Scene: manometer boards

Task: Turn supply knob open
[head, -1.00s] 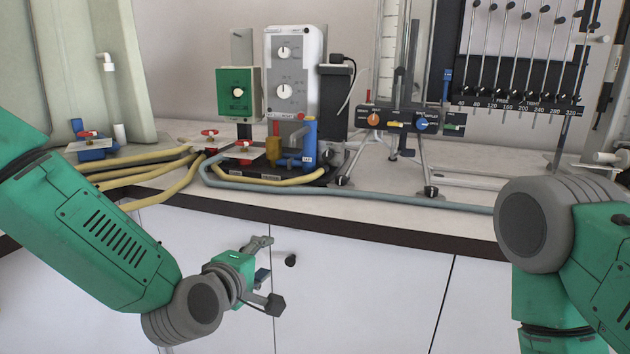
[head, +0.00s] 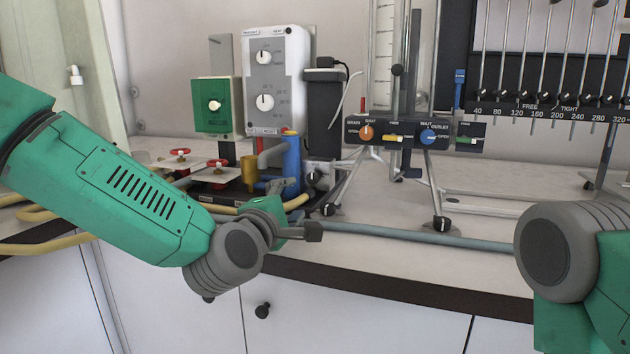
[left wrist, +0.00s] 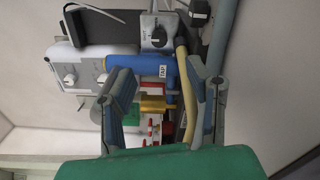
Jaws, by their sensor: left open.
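A dark knob on a grey plate (head: 313,177) sits low beside the blue cylinder (head: 291,158). In the left wrist view this knob (left wrist: 157,38) shows a pale pointer line and small lettering, too small to read surely as supply. My left gripper (head: 300,229) is at the counter's front edge, below and slightly left of the knob, apart from it; one finger shows, the rest is hidden by the wrist. In the left wrist view the open fingers (left wrist: 162,82) stand well apart with nothing gripped. My right gripper is out of view; only my right arm shows.
A black panel with an orange knob (head: 366,132) and a blue knob (head: 428,136) stands on tripod legs to the right. Red-handled valves (head: 180,153), yellow hoses (head: 45,247) and a grey-blue hose (head: 400,233) lie around.

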